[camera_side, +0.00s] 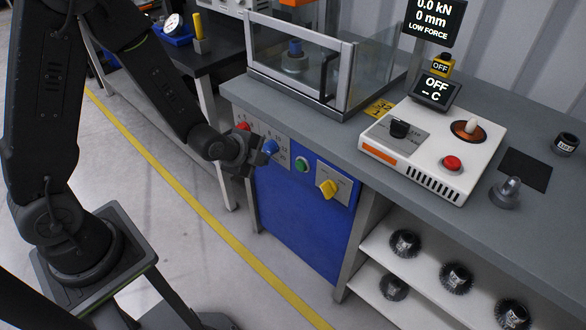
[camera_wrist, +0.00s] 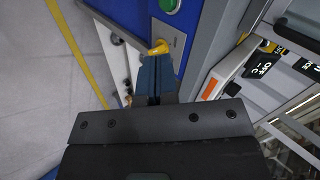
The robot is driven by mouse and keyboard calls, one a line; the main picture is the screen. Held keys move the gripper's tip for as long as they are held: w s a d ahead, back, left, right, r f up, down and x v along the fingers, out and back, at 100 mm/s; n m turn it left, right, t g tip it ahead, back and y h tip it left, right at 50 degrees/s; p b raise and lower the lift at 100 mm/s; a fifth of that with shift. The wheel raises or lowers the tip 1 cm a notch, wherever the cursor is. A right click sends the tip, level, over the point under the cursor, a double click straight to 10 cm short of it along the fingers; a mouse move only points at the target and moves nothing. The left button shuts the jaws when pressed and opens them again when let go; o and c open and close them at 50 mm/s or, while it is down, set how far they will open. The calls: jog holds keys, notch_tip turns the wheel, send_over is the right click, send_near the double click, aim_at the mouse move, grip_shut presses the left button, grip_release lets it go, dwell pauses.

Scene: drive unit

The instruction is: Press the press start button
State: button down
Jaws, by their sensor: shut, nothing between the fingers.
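The press is the glass-walled enclosure (camera_side: 305,62) on the grey bench. On the front control panel below it are a green button (camera_side: 302,164), a red button (camera_side: 243,127) and a yellow knob (camera_side: 328,187). No start label is legible. In the wrist view the green button (camera_wrist: 170,4) is at the top edge, partly cut off, with the yellow knob (camera_wrist: 158,47) below it. My gripper (camera_side: 268,147) is shut and empty, left of the green button in the side view and apart from it. Its blue fingers (camera_wrist: 154,62) overlap the knob's lower edge in the wrist view.
A white heater unit (camera_side: 430,150) with a red button (camera_side: 452,163) stands on the bench to the right. Its display reads OFF. A round metal part (camera_side: 506,193) stands near the bench edge. Shelves below hold several black parts (camera_side: 405,242). The floor before the blue cabinet is clear.

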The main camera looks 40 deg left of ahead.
notch_tip(320, 180, down, 5)
jog(key=m, duration=0.2)
jog(key=shift+f+m+t, duration=0.1)
jog(key=shift+m+t, duration=0.2)
jog(key=shift+m, duration=0.1)
send_near(299, 170)
notch_tip(299, 170, down, 4)
jog(key=shift+w+a+f, duration=0.1)
jog(key=shift+w+f, duration=0.05)
jog(key=shift+w, duration=2.25)
